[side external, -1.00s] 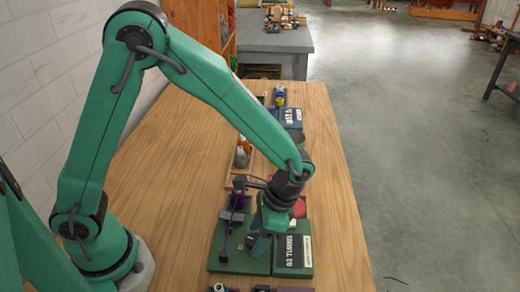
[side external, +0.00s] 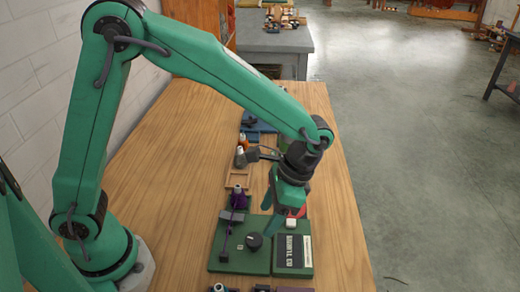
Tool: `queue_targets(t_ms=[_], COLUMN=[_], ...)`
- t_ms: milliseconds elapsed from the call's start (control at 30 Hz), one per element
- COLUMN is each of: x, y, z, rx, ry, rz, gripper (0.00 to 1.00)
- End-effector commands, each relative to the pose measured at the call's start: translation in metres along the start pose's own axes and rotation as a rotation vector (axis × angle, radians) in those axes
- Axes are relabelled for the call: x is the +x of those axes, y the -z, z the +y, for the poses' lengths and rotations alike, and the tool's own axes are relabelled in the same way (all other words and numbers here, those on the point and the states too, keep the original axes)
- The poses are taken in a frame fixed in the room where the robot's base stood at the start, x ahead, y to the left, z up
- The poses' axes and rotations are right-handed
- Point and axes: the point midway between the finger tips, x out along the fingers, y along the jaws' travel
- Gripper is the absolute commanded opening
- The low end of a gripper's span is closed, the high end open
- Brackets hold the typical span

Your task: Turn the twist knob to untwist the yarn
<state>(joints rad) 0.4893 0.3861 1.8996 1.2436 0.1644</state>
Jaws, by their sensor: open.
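A dark round knob (side external: 254,241) stands on the green board (side external: 250,265), to the right of a purple strand (side external: 226,235). I take it for the twist knob; which way it is turned cannot be told. The strand runs from a purple, dark-topped fixture (side external: 238,199) toward the board's front; its twist is too small to make out. My gripper (side external: 271,216) is open and empty, beyond the knob and a little to its right, apart from it. It hides part of the board's far side.
A wooden tray (side external: 238,179) lies farther back. The table's left side (side external: 165,200) is clear.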

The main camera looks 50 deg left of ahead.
Motion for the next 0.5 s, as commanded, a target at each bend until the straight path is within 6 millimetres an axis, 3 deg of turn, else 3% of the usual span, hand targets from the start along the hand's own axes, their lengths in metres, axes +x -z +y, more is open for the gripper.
queue_targets(t_ms=[167, 500], x=[0.0002, 0.0003], y=[-0.0002, -0.0013], z=[-0.0011, -0.0078], rx=[-0.039, -0.302], ry=[-0.001, -0.009], rz=[0.0, 0.0], gripper=[0.59, 0.59])
